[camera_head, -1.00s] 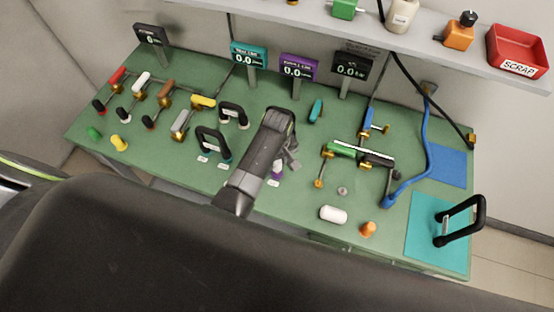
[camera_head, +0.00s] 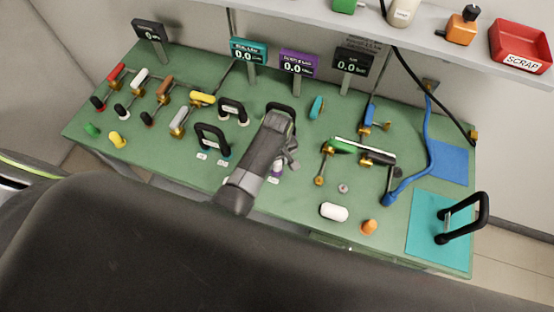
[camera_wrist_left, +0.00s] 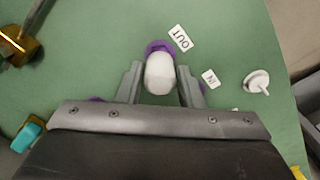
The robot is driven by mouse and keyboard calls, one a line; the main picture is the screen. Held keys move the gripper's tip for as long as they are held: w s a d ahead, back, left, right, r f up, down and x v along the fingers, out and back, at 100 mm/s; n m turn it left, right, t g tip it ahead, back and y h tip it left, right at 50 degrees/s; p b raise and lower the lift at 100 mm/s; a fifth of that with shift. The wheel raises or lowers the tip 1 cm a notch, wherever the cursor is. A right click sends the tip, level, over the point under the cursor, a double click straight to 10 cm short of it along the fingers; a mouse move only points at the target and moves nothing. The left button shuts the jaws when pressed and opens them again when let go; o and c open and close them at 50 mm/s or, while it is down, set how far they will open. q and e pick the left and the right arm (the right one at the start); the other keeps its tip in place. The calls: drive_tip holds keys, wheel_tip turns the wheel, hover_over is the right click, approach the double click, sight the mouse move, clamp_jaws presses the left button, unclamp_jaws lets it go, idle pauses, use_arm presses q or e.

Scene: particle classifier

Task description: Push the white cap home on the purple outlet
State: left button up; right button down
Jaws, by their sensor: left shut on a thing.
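The white cap (camera_wrist_left: 159,78) sits between the two fingers of my left gripper (camera_wrist_left: 160,72) in the left wrist view. The gripper is shut on it. The purple outlet (camera_wrist_left: 158,47) shows as a purple rim just beyond the cap, beside a tag reading OUT (camera_wrist_left: 180,37). The cap overlaps the rim; how deep it sits I cannot tell. My right gripper is not in view.
A black handle (camera_head: 213,139) stands left of my arm. Valves with a green lever (camera_head: 343,145) stand to the right. A white cylinder (camera_head: 334,212) and an orange cap (camera_head: 369,227) lie at the front. A white disc with a stem (camera_wrist_left: 257,81) lies near the IN tag (camera_wrist_left: 210,78).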

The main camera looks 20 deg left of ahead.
use_arm(q)
drive_tip(key=shift+f, duration=0.65)
drive_tip(key=o, duration=1.1)
drive_tip(key=shift+c, duration=0.2)
drive_tip(key=shift+r, duration=0.1)
